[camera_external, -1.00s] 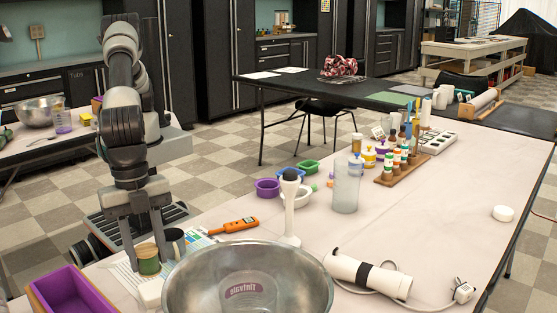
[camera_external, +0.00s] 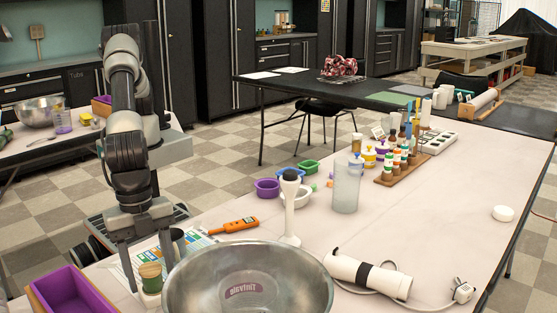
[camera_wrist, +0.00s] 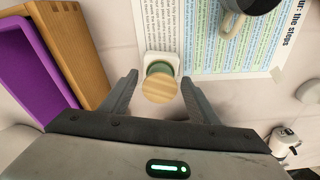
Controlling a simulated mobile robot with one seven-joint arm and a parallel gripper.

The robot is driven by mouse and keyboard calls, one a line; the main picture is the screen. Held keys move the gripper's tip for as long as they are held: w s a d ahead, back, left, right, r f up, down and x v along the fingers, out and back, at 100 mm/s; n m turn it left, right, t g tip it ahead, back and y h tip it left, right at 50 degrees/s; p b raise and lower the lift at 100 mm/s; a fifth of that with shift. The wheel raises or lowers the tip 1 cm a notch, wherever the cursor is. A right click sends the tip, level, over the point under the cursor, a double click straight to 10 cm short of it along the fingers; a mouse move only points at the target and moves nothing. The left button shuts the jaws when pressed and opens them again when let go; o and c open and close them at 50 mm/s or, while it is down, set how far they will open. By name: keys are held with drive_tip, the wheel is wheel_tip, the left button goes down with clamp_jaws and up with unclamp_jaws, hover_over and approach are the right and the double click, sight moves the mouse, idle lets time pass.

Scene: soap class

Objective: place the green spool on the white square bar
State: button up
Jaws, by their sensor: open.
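The green spool (camera_external: 150,284), with pale wooden ends, stands upright on the white square bar (camera_external: 151,299), left of the big steel bowl. In the wrist view the spool's wooden top (camera_wrist: 159,88) hides much of the white bar (camera_wrist: 151,58), whose far edge shows beyond it. My gripper (camera_external: 151,287) is open and low around the spool. In the wrist view my gripper (camera_wrist: 159,76) has one finger on each side of the spool, with a visible gap on both sides.
The steel bowl (camera_external: 190,289) stands close on the right. A purple-lined wooden box (camera_external: 72,296) is on the left. A dark mug (camera_wrist: 258,4) stands on the printed sheet (camera_wrist: 215,45) beyond the bar. An orange tool (camera_external: 234,226) lies farther back.

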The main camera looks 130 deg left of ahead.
sight(148, 265)
wheel_tip(148, 265, up, 12)
drive_tip(key=s+p, duration=0.1)
drive_tip(key=p, duration=0.1)
drive_tip(key=shift+s+a+r, duration=0.15)
drive_tip(key=shift+s+a, duration=0.05)
